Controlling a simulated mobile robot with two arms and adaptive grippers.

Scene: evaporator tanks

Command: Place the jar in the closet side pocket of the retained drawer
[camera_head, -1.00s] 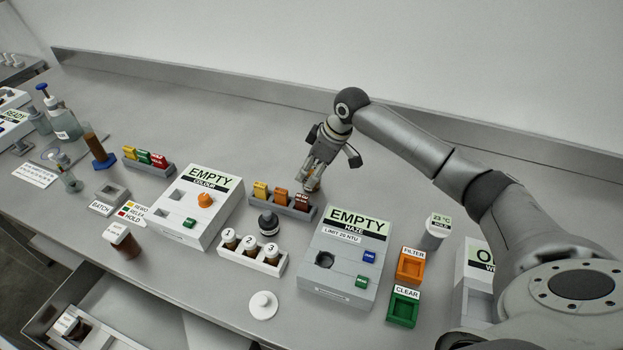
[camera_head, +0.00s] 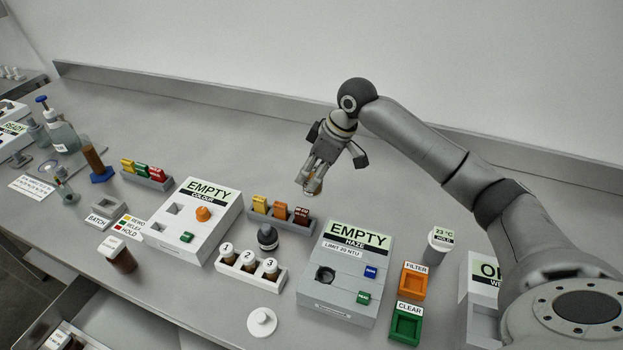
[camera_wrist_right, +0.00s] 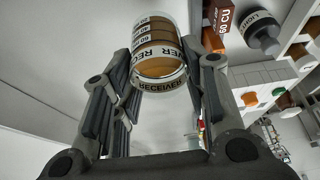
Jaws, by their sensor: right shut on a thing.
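My right gripper (camera_head: 313,180) is above the back of the bench, fingers pointing down. It is shut on a receiver jar (camera_wrist_right: 160,62), clear with amber contents, a "RECEIVER" label and printed band marks. In the head view only a small amber part of it shows between the fingers. A separate brown jar (camera_head: 123,261) with a white labelled lid stands at the bench's front left. An open drawer (camera_head: 50,312) is at the bottom left, cut off by the frame, with white-lidded jars in it. Its pockets are mostly hidden. My left gripper is not in view.
Below the gripper stand a vial rack (camera_head: 282,217), a dark dropper bottle (camera_head: 267,238) and a numbered jar rack (camera_head: 247,273). The colour box (camera_head: 193,235) and haze box (camera_head: 340,300) stand either side. The back of the bench is clear.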

